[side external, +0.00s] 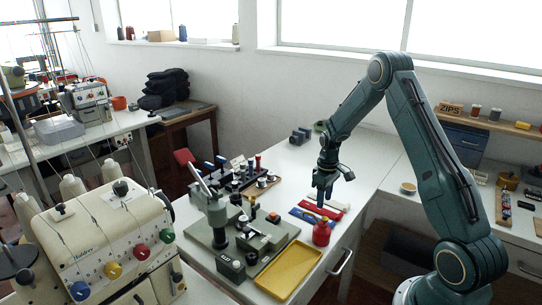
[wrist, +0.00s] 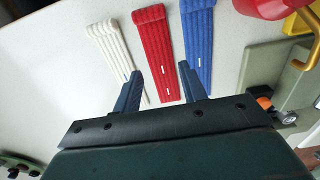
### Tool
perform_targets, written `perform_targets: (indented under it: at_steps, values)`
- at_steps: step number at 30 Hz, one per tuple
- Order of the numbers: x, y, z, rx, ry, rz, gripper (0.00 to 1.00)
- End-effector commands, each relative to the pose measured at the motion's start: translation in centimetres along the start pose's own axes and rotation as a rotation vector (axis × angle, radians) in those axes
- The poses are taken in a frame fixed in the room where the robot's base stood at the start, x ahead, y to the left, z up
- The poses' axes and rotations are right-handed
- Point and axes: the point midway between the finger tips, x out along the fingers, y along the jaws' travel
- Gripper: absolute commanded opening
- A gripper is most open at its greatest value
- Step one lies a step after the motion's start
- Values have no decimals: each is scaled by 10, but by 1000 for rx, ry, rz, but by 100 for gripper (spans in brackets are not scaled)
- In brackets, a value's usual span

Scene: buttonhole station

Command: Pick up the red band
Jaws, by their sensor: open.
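The red band (wrist: 152,42) is a flat ribbed strip that narrows toward my gripper, with small white marks near its narrow end. It lies between the white band (wrist: 112,42) and the blue band (wrist: 199,40) on the white table. My gripper (wrist: 161,88) is open and empty, one finger on each side of the red band's narrow end. In the side view my gripper (side external: 322,196) points down over the bands and partly hides them. I cannot tell the exact height of the fingertips above the table.
A red pot (side external: 321,233) stands close in front of the bands. A yellow tray (side external: 288,270) and the green buttonhole machine (side external: 215,240) are nearer the camera and to the left.

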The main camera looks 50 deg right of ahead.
Motion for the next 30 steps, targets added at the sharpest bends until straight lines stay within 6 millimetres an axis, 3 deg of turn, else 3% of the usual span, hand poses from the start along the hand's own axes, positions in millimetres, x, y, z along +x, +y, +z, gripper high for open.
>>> perform_targets:
  at_steps: [9, 25, 26, 30]
  values:
    - [31, -1, 1, 0, -1, -1, 42]
    - [33, -1, 1, 0, 0, 0, 42]
    - [33, -1, 1, 0, 0, 0, 40]
    - [33, -1, 1, 0, 0, 0, 14]
